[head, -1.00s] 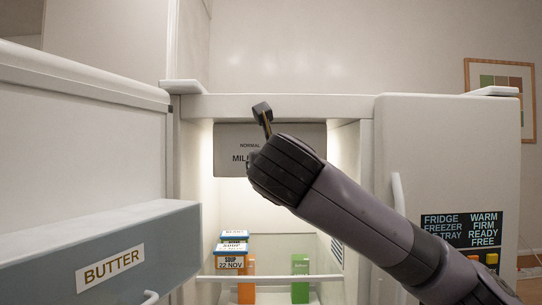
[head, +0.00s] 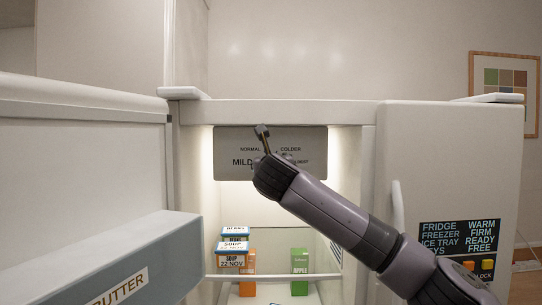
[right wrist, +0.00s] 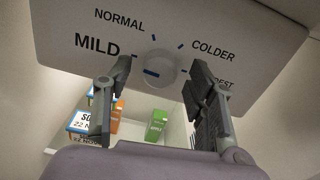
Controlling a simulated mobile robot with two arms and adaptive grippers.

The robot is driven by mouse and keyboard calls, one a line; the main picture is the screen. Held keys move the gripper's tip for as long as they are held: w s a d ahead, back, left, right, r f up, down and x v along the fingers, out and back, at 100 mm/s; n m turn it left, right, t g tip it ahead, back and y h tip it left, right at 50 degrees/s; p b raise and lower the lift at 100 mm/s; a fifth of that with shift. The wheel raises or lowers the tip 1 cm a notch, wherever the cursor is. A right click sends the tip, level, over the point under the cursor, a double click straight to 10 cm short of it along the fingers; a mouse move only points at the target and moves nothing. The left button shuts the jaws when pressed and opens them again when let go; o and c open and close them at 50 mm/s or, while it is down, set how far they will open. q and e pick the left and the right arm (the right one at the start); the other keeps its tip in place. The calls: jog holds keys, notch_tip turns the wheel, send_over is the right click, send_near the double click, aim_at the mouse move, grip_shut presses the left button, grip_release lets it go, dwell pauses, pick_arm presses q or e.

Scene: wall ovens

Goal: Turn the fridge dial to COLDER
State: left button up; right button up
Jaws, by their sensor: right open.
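The fridge dial (right wrist: 160,68) is a pale round knob with a blue mark on a grey panel (right wrist: 205,18). In the right wrist view the panel reads MILD, NORMAL, COLDER and a partly hidden word ending in "EST". The blue mark sits toward the dial's lower left; small blue ticks ring the dial. My right gripper (right wrist: 157,78) is open, with one finger to each side of the dial and nothing held. I cannot tell whether the fingers touch it. In the head view my right gripper (head: 273,143) hides the dial on the panel (head: 226,170). My left gripper is not in view.
Soup boxes (head: 232,252), an orange carton (head: 248,268) and a green carton (head: 299,265) stand inside the open fridge below the panel. A BUTTER door compartment (head: 110,262) juts in at the left. A control panel with labels (head: 459,235) is at the right.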

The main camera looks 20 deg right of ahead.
jog(key=shift+w+d, duration=0.15)
jog(key=shift+w, duration=0.45)
jog(key=shift+c, duration=0.3)
jog(key=c, duration=1.1)
